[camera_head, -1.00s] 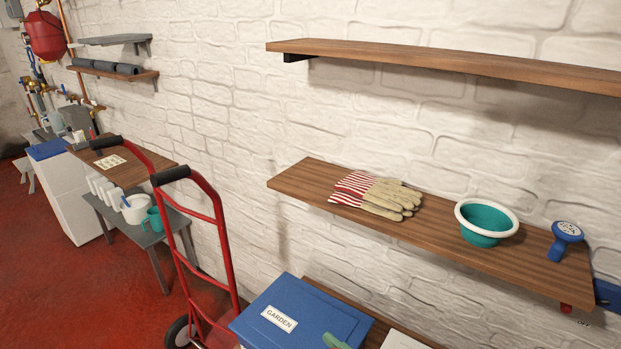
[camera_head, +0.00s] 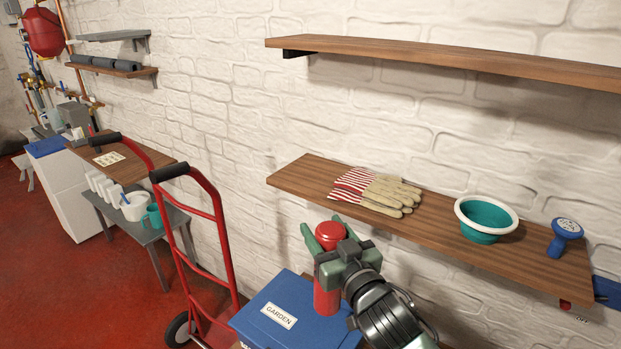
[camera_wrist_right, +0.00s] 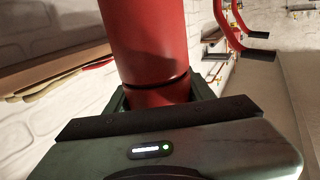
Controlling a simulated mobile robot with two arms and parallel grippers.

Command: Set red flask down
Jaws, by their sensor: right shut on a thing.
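A red flask (camera_head: 327,296) with a rounded red top stands upright in my right gripper (camera_head: 327,245). The gripper is shut around its upper part. In the head view the flask is in front of the blue GARDEN box (camera_head: 268,301), below the lower wooden shelf; whether its base touches anything cannot be told. In the right wrist view the flask (camera_wrist_right: 147,45) fills the middle, between the fingers. My left gripper is not in view.
The lower wooden shelf (camera_head: 315,180) holds striped gloves (camera_head: 375,192), a teal bowl with a white rim (camera_head: 486,219) and a blue stamp-like object (camera_head: 565,236). Bare shelf lies between gloves and bowl. An upper shelf (camera_head: 450,61) is empty. A red hand truck (camera_head: 205,255) stands at left.

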